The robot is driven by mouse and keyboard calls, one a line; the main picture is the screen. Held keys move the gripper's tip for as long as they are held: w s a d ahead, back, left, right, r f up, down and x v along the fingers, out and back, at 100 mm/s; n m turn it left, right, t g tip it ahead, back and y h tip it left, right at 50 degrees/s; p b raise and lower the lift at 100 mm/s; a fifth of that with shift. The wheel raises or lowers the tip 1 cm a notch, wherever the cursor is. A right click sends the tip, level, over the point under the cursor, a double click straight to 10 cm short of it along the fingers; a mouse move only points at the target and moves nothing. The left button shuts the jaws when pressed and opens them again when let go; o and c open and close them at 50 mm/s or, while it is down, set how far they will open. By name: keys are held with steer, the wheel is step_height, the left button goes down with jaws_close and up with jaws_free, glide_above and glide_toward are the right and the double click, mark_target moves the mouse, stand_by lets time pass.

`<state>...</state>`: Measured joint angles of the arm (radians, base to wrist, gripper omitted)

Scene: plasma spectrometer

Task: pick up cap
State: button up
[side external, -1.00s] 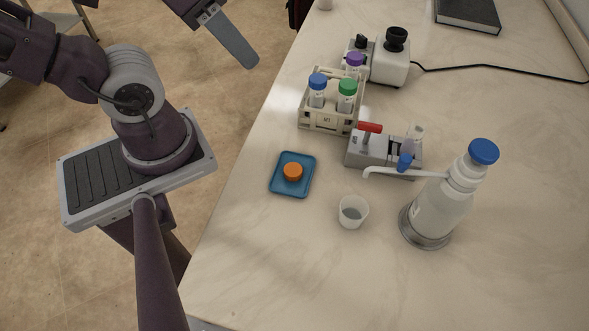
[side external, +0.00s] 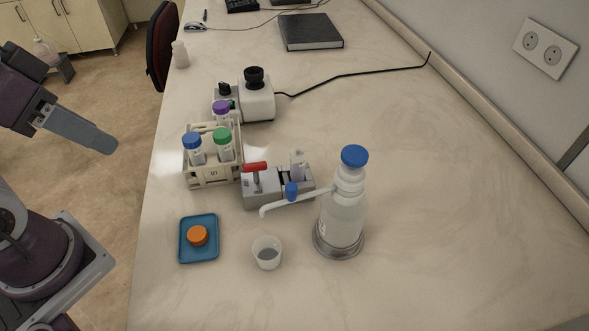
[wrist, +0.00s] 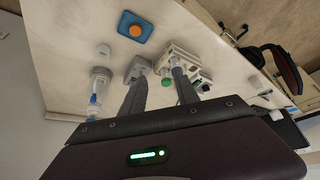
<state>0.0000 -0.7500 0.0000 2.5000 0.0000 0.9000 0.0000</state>
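An orange cap (side external: 197,236) lies on a small blue tray (side external: 186,254) at the near left of the bench. The cap (wrist: 135,31) and tray (wrist: 124,23) also show near the top of the wrist view. My gripper (side external: 110,146) is in the air at the left, beyond the bench's left edge and away from the cap. In the wrist view my gripper (wrist: 159,73) has its two fingers apart with nothing held between them.
A rack (side external: 202,179) holds tubes with blue, green and purple caps. A grey device (side external: 262,194) with a red handle, a pump bottle (side external: 343,216) and a clear cup (side external: 267,256) stand right of the tray. A white device (side external: 258,100) is behind. The right bench is clear.

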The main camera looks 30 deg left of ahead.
steer(key=shift+o, duration=0.6)
steer(key=m+g, duration=0.6)
steer(key=m, duration=0.6)
glide_above(194, 233)
step_height(194, 233, down, 18)
steer(key=shift+s+d+r, duration=0.1)
steer(key=shift+s, duration=0.05)
step_height(194, 233, down, 6)
steer(key=shift+f, duration=0.25)
jaws_close()
